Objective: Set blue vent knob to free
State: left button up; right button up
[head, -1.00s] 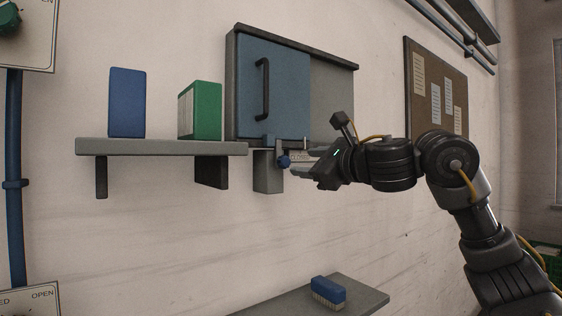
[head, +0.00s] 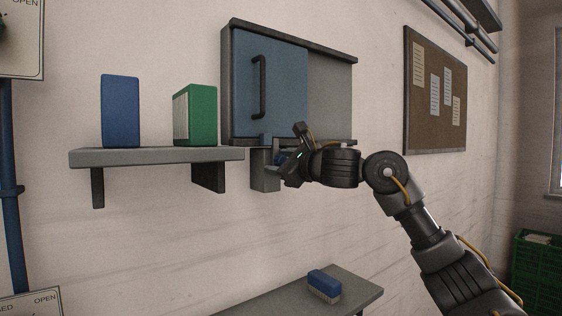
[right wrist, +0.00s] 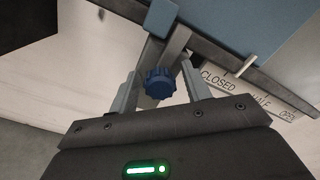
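The blue knob (right wrist: 160,83) is a fluted knob under the blue-fronted wall cabinet (head: 272,80). In the head view the knob (head: 279,158) is small and partly covered by my gripper. My right gripper (right wrist: 158,76) is open, with one finger on each side of the knob; I see gaps between the fingers and the knob. In the head view my right gripper (head: 283,166) is at the cabinet's lower edge. My left gripper is not in view.
A grey shelf (head: 150,157) left of the cabinet carries a blue box (head: 121,110) and a green binder (head: 196,115). A lower shelf (head: 350,284) holds a blue brush (head: 324,285). A grey block (head: 264,176) sits just below the cabinet. A notice board (head: 436,95) hangs at right.

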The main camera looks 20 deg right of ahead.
grip_shut()
notch_tip(320, 180, down, 4)
jog(key=b, duration=0.2)
jog(key=shift+b, duration=0.4)
jog(key=shift+o, duration=0.5)
grip_release()
jog(key=b+v, duration=0.4)
jog(key=v, duration=0.7)
